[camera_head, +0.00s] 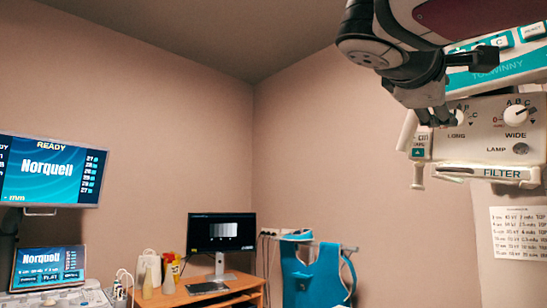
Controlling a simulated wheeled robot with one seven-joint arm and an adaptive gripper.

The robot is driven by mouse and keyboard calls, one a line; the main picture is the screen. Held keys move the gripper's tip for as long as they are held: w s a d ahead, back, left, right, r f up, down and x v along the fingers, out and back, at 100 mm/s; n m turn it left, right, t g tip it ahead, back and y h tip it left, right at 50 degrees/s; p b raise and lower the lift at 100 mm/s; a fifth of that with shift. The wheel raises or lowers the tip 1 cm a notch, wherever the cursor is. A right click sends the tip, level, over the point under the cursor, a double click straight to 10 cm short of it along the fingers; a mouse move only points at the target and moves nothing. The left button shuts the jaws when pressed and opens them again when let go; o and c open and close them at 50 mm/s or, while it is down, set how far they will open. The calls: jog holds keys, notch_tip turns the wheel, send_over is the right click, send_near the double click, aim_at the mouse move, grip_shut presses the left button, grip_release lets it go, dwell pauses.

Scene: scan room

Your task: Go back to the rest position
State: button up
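My gripper (434,117) is at the upper right, hanging from my arm, with its fingers pointing down. It is dark and overlaps the left side of a white and teal X-ray head with a panel of knobs (495,135). The fingertips are small and dark against the panel, so I cannot tell whether they are open or shut, or whether they touch the panel. No held object shows.
A large screen (52,172) and a smaller one (48,267) stand at the left. A wooden desk (180,296) holds a black monitor (221,232) and bottles. A teal apron (315,278) hangs on a rail. A paper chart (520,233) is on the right wall. The middle is open.

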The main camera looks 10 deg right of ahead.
jog(key=shift+s+a, duration=0.2)
jog(key=shift+a, duration=0.05)
dwell(0.3)
notch_tip(320, 180, down, 16)
jog(key=s+f+m+g+y, duration=0.1)
jog(key=s+g+y, duration=0.2)
jog(key=y, duration=0.1)
jog(key=s+a+f+m+g+y, duration=0.2)
jog(key=s+a+f+y, duration=0.3)
jog(key=f, duration=0.7)
jog(key=s+a+f+m+g+y, duration=0.1)
jog(key=s+a+f+g+y, duration=0.15)
jog(key=s+f, duration=0.65)
jog(key=s+a+f+m+g+y, duration=0.25)
jog(key=s+a+f, duration=0.25)
jog(key=f, duration=0.9)
notch_tip(320, 180, up, 17)
jog(key=t+p, duration=0.3)
jog(key=p, duration=1.1)
jog(key=shift+w+d+n, duration=0.35)
jog(key=shift+w+d, duration=0.1)
jog(key=shift+f, duration=0.1)
